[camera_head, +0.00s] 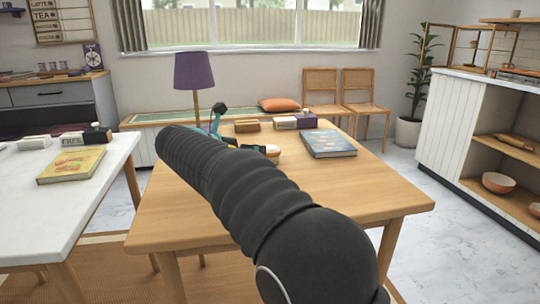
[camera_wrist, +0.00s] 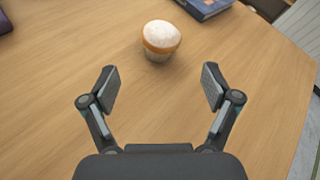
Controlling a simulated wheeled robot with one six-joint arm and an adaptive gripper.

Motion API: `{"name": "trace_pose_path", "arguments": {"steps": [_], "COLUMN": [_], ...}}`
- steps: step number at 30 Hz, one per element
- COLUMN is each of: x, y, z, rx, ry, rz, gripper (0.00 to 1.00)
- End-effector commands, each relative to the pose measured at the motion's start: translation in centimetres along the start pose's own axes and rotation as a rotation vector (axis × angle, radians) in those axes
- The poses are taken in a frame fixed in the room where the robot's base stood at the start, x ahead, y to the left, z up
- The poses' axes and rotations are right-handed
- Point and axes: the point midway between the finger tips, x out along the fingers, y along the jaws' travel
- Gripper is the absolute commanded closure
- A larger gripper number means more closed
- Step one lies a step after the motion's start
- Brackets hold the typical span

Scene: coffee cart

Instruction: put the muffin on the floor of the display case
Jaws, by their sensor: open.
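The muffin (camera_wrist: 161,40) has a white top and an orange-brown band and stands upright on the wooden table (camera_wrist: 50,110). My gripper (camera_wrist: 160,85) is open and empty above the table. In the wrist view the muffin lies beyond the fingertips, about midway between them and apart from both. A wood-framed open case (camera_head: 466,46) on the white counter at the right looks like the display case; its floor is hard to make out.
A blue book (camera_head: 328,143) lies right of the muffin. Small boxes (camera_head: 285,123) and a purple lamp (camera_head: 194,71) stand toward the back. A white table (camera_head: 50,195) with a yellow book is at the left. Open floor (camera_head: 405,195) lies between the wooden table and the counter.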

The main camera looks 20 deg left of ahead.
Motion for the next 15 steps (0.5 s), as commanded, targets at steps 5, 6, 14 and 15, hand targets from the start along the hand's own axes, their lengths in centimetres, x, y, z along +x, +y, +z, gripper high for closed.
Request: {"name": "trace_pose_path", "arguments": {"steps": [5, 6, 14, 15], "x": [3.5, 4.0, 5.9, 6.0], "y": [-0.1, -0.1, 0.0, -0.1], "z": [-0.1, -0.1, -0.1, -0.1], "rx": [0.002, 0.002, 0.002, 0.002], "ry": [0.001, 0.001, 0.001, 0.001], "rz": [-0.002, -0.002, 0.000, 0.000], "gripper": [0.13, 0.13, 0.13, 0.13]}}
